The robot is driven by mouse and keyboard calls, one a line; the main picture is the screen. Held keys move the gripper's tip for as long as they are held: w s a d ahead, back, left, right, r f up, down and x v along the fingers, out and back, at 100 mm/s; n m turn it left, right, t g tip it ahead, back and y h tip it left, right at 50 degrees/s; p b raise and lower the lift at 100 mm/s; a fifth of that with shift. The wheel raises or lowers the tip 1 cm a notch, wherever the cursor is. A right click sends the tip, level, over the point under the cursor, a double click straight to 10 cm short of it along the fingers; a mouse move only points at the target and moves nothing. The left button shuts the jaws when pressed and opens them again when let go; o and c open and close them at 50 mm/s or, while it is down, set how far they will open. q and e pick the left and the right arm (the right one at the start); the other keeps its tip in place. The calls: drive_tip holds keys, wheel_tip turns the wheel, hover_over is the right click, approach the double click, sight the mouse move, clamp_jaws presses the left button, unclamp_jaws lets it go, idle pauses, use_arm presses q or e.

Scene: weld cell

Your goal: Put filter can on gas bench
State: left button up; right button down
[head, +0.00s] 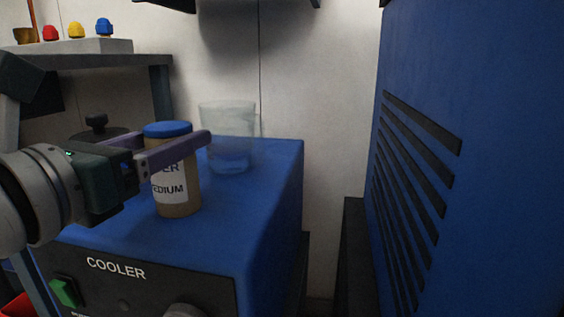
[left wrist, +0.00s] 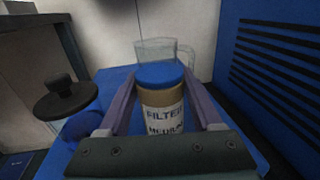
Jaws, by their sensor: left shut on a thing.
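The filter can (head: 176,190) is a tan can with a blue lid and a white label. In the left wrist view the can (left wrist: 162,100) stands between the fingers, and its label reads FILTER MEDIUM. My left gripper (head: 172,152) is shut on it, with a purple finger on each side. The can is upright at the top of the blue cooler (head: 262,205); I cannot tell whether its base touches. I cannot make out which surface is the gas bench. My right gripper is not in view.
A clear jug (head: 230,125) stands just behind the can. A dark knobbed lid (left wrist: 66,98) is to the left. A shelf (head: 85,60) holds small coloured items. A tall blue vented cabinet (head: 480,150) stands at right. The cooler's right side is bare.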

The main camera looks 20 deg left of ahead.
use_arm(q)
drive_tip(key=shift+r, duration=0.1)
clamp_jaws()
